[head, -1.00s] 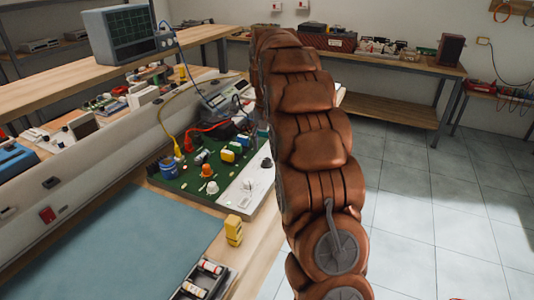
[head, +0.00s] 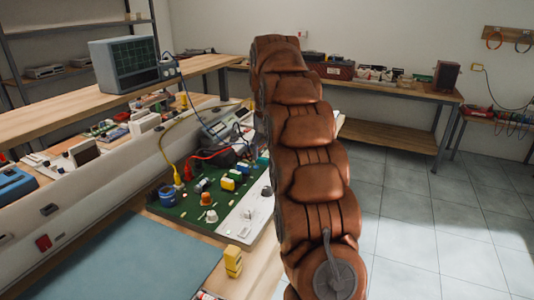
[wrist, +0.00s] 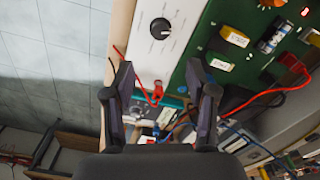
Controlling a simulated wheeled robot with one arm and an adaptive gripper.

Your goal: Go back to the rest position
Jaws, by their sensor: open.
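My gripper (wrist: 160,92) is open in the wrist view, with its two dark fingers apart and nothing held between them. Beyond and below the fingers in that view is the workbench with the green circuit board (wrist: 225,75) and its white panel with a black knob (wrist: 160,28). A red clip (wrist: 157,93) shows between the fingers, and I cannot tell its distance from them. In the head view my copper-coloured arm rises through the middle and hides the gripper. The green board (head: 190,208) lies to the left of my arm.
A yellow block (head: 233,261) stands on the bench beside a blue mat (head: 150,260). An oscilloscope (head: 125,64) sits on the raised shelf at left. A far bench (head: 400,90) holds boxes. The tiled floor (head: 430,220) at right is clear.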

